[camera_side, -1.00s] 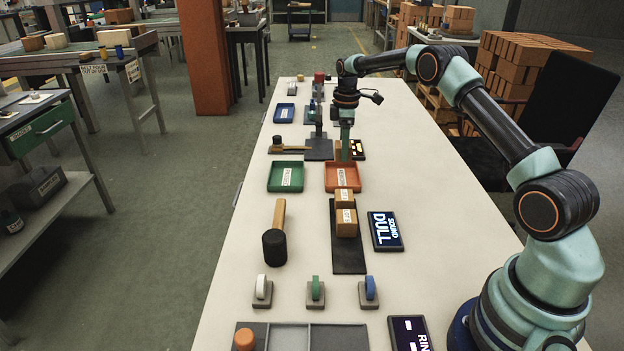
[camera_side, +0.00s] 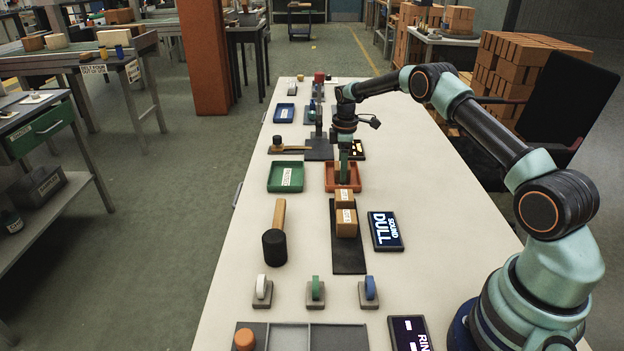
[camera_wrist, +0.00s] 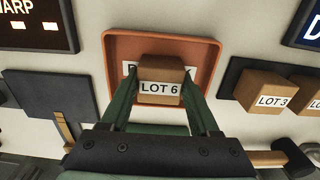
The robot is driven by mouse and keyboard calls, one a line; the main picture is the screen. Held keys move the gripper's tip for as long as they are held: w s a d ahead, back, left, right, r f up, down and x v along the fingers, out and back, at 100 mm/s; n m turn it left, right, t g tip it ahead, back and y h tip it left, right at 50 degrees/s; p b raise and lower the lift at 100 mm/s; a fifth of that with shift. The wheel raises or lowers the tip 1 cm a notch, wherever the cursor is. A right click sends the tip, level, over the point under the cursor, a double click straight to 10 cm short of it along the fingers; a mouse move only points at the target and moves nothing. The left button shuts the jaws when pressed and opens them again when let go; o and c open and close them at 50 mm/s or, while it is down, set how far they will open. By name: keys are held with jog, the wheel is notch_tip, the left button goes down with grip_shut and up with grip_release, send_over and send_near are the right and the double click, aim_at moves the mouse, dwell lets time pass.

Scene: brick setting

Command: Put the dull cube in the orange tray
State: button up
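The orange tray (camera_side: 343,190) is on the white bench beyond the row of brown cubes; it also shows in the wrist view (camera_wrist: 160,46). A brown cube labelled LOT 6 (camera_wrist: 161,74) is between the fingers of my gripper (camera_wrist: 163,84). The gripper (camera_side: 343,178) is shut on this cube, low over the orange tray. Whether the cube touches the tray floor I cannot tell. The cube covers most of the tray's label. The display (camera_side: 386,231) reads SOUND DULL.
A green tray (camera_side: 286,189) stands left of the orange one. Nearer, two brown cubes (camera_side: 346,222) sit on a black strip (camera_side: 348,262). A black-headed mallet (camera_side: 275,245) lies left of them. A dark plate (camera_wrist: 45,96) lies on the orange tray's far side.

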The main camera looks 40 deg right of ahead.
jog(key=o, duration=0.4)
jog(key=s+a+r+m+t, duration=0.1)
jog(key=a+r, duration=0.2)
jog(key=r, duration=0.8)
jog(key=s+a+r+m, duration=0.1)
jog(key=s+a+r, duration=0.15)
jog(key=r, duration=0.85)
jog(key=s+a+r+m+t, duration=0.3)
jog(key=s+a+r+m, duration=0.2)
jog(key=s+a, duration=0.8)
jog(key=shift+s+a+f+m+t, duration=0.3)
jog(key=shift+s+f, duration=0.25)
jog(key=shift+s, duration=0.85)
jog(key=shift+s+a+f+m+t, duration=0.3)
jog(key=shift+s+f, duration=0.3)
jog(key=shift+s, duration=0.75)
jog(key=shift+s+a+f+m+t, duration=0.25)
jog(key=shift+s+f+m, duration=0.25)
jog(key=shift+s, duration=0.9)
